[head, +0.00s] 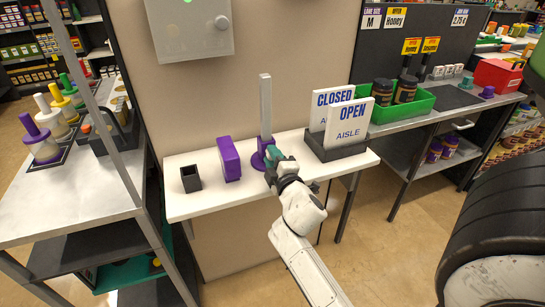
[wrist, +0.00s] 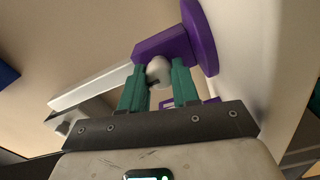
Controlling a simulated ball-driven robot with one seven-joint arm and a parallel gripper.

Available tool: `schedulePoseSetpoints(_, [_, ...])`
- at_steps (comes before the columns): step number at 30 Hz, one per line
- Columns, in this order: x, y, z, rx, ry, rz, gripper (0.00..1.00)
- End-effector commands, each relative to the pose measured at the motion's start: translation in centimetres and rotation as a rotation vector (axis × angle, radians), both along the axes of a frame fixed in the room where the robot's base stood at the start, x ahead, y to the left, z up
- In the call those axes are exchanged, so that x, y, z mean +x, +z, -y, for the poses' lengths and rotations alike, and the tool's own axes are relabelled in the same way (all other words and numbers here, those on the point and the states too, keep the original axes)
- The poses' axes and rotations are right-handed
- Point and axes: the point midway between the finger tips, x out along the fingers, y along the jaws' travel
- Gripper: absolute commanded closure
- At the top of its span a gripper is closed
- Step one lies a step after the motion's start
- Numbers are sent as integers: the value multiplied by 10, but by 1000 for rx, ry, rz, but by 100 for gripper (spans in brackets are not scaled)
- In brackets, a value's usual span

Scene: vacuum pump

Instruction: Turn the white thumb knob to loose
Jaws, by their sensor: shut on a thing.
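The white thumb knob (wrist: 158,69) sits on the purple block (wrist: 160,46) of a stand in the wrist view. The stand has a round purple base (wrist: 204,42) and a pale grey upright bar (wrist: 92,88). In the head view the stand's bar (head: 265,105) rises from its purple base (head: 258,160) on the white shelf. My gripper (wrist: 157,82) has green fingers, one on each side of the knob, shut on it. In the head view my gripper (head: 273,157) covers the knob and part of the purple block.
A purple box (head: 229,159) and a small black cup (head: 190,179) stand left of the stand on the white shelf (head: 215,198). CLOSED and OPEN signs (head: 347,123) in a black holder are close on the right. The wall (head: 185,100) is right behind.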

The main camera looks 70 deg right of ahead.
Motion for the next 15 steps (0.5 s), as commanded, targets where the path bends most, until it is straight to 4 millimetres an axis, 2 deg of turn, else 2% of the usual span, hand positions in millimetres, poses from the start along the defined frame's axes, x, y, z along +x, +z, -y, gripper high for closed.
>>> schedulePoseSetpoints(14, [0, -1, 0, -6, 0, -11, 100])
schedulePoseSetpoints(15, [0, -1, 0, -6, 0, -11, 66])
